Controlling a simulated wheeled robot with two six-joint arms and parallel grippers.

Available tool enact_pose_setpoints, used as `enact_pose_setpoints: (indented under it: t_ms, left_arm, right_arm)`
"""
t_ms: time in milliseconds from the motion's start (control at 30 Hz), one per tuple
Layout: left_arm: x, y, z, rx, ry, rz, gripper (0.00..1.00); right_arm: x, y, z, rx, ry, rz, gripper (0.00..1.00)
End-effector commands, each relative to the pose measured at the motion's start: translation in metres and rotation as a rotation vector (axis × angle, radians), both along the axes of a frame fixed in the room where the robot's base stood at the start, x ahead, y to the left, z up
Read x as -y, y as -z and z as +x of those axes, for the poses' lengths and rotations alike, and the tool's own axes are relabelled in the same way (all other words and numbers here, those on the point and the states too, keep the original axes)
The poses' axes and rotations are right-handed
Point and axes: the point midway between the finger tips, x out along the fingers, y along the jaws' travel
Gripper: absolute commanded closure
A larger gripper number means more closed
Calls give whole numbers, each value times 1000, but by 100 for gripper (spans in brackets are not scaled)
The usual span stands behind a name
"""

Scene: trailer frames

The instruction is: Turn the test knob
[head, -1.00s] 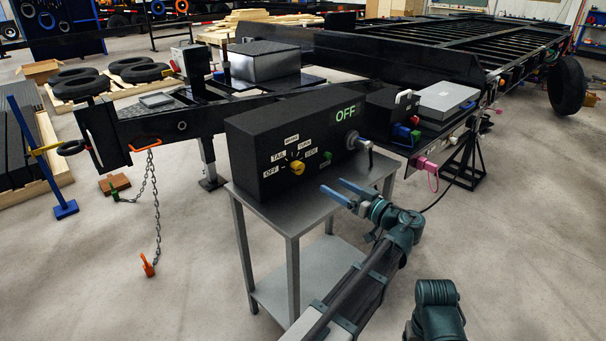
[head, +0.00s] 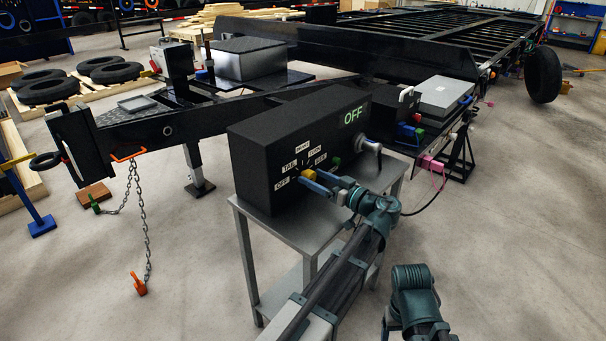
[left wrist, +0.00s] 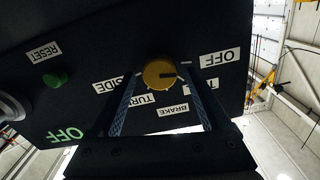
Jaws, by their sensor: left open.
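The yellow test knob (head: 307,174) is on the front of the black test box (head: 250,176), ringed by labels such as OFF, TAIL, TURN and SIDE. My left gripper (head: 309,178) is open at the knob, its blue fingers pointing at the panel. In the left wrist view the knob (left wrist: 159,72) lies between the two fingertips (left wrist: 160,75), with a gap seen on each side. Its dark pointer mark faces right, toward the OFF label (left wrist: 220,58). The TAIL label there is partly hidden by a finger. The box display (head: 354,115) reads OFF in green. My right gripper is not in view.
The box stands on a grey metal table (head: 256,228). A green reset button (left wrist: 56,78) and a grey connector (head: 369,147) with a cable sit right of the knob in the head view. The black trailer frame (head: 165,130) is behind. The floor at right is open.

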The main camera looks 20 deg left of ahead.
Motion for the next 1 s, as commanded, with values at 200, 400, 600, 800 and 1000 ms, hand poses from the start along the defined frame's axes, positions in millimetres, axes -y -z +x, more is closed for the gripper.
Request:
enact_pose_setpoints:
  t_ms: [200, 400, 600, 800, 1000]
  left_arm:
    - [0, 0, 0, 0, 1, 0, 20]
    - [0, 0, 0, 0, 1, 0, 45]
    - [0, 0, 0, 0, 1, 0, 81]
    - [0, 0, 0, -1, 1, 0, 100]
    - [0, 0, 1, -32, 0, 12, 100]
  right_arm:
    - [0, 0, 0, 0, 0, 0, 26]
    - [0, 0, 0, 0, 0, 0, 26]
    - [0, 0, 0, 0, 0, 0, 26]
    - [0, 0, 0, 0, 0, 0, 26]
    - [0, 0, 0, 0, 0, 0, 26]
